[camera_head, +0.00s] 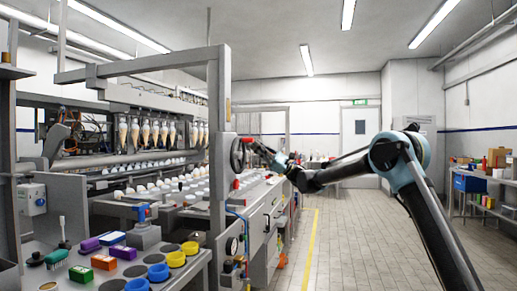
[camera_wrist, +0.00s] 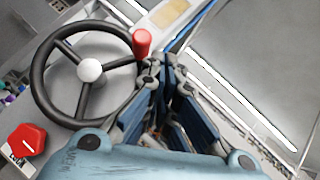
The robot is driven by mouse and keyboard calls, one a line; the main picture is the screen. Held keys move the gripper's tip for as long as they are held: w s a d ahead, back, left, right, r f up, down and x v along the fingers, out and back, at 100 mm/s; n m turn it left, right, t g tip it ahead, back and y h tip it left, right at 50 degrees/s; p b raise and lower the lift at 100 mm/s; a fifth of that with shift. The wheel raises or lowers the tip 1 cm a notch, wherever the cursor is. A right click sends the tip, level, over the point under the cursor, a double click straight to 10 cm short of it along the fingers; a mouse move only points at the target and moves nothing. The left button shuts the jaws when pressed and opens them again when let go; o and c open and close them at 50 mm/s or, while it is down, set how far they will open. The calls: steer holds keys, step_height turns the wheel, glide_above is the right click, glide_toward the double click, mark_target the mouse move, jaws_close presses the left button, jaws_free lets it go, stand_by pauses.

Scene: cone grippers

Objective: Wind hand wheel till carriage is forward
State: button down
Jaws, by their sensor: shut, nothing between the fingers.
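The black hand wheel (camera_head: 237,155) is mounted on the grey machine's upright post, edge-on in the head view. In the wrist view its three-spoked black rim (camera_wrist: 37,75) shows with a white hub (camera_wrist: 89,70). Its red handle (camera_wrist: 141,42) stands at the rim's upper right. My gripper (camera_wrist: 168,68) is shut and empty, its fingertips just below and right of the red handle. I cannot tell whether they touch it. In the head view my gripper (camera_head: 258,149) is at the wheel's right side. I cannot make out which part is the carriage.
A row of hanging cone grippers (camera_head: 160,133) runs along the machine at left. A red knob (camera_wrist: 27,138) sits below left of the wheel. The tiled aisle (camera_head: 345,235) right of the machine is clear.

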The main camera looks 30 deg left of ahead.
steer(key=w+d+f, duration=0.4)
steer(key=w+f, duration=0.1)
steer(key=w, duration=0.3)
steer(key=shift+d+f, duration=0.25)
steer(key=shift+f, duration=0.05)
steer(key=c, duration=2.3)
jaws_free()
steer(key=shift+w+d+f, duration=0.1)
steer(key=shift+w+d, duration=0.15)
steer(key=shift+w, duration=0.1)
steer(key=o, duration=0.5)
steer(key=shift+c, duration=0.2)
steer(key=o, duration=0.4)
steer(key=shift+d+r+m, duration=0.15)
steer(key=shift+r+m, duration=0.05)
steer(key=shift+m, duration=0.1)
steer(key=shift+c, duration=0.2)
steer(key=m+t+h, duration=0.2)
steer(key=m+t, duration=1)
steer(key=m, duration=0.1)
glide_toward(251, 140)
steer(key=x, duration=0.7)
steer(key=w+x, duration=0.1)
steer(key=x, duration=0.2)
steer(key=shift+a, duration=0.4)
